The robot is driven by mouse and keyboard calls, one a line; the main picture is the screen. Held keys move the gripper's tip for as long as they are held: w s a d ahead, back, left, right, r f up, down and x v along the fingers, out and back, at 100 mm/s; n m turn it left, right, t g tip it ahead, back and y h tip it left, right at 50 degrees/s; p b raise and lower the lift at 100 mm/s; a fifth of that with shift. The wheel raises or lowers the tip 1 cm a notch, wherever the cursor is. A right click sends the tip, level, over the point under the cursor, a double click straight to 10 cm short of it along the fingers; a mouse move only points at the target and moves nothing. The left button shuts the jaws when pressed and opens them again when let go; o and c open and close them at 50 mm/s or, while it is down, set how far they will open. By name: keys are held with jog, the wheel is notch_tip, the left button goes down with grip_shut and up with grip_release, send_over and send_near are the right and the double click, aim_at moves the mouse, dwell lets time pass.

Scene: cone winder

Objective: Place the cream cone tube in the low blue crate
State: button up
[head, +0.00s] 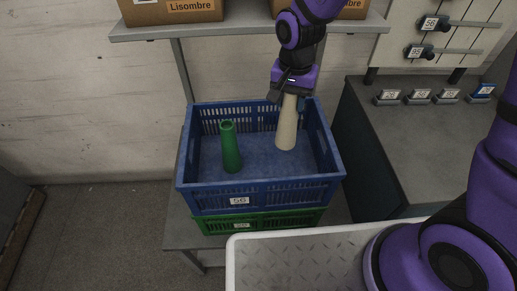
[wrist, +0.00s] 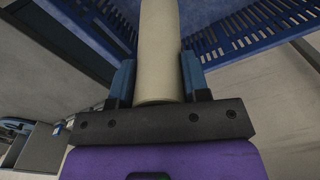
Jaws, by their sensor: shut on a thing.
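The cream cone tube (head: 287,124) is upright, narrow end up, inside the outline of the blue crate (head: 265,193) at its right side. My gripper (head: 289,95) is shut on the top of the tube from above. In the wrist view the cream cone tube (wrist: 159,50) sits between the two fingers of my gripper (wrist: 160,80). Its lower end appears at or close to the crate floor; I cannot tell if it touches. A green cone tube (head: 231,148) stands upright in the crate to the left.
The blue crate sits on a green crate (head: 260,222) on a grey stand. A shelf (head: 240,30) with cardboard boxes (head: 170,10) is above and behind. A grey bench (head: 420,140) with small labelled holders stands to the right.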

aim_at(287, 128)
notch_tip(287, 128, down, 10)
jog(key=shift+r, duration=0.1)
dwell(0.4)
jog(key=o, duration=1)
jog(key=shift+f, duration=0.2)
jog(key=shift+r, duration=0.1)
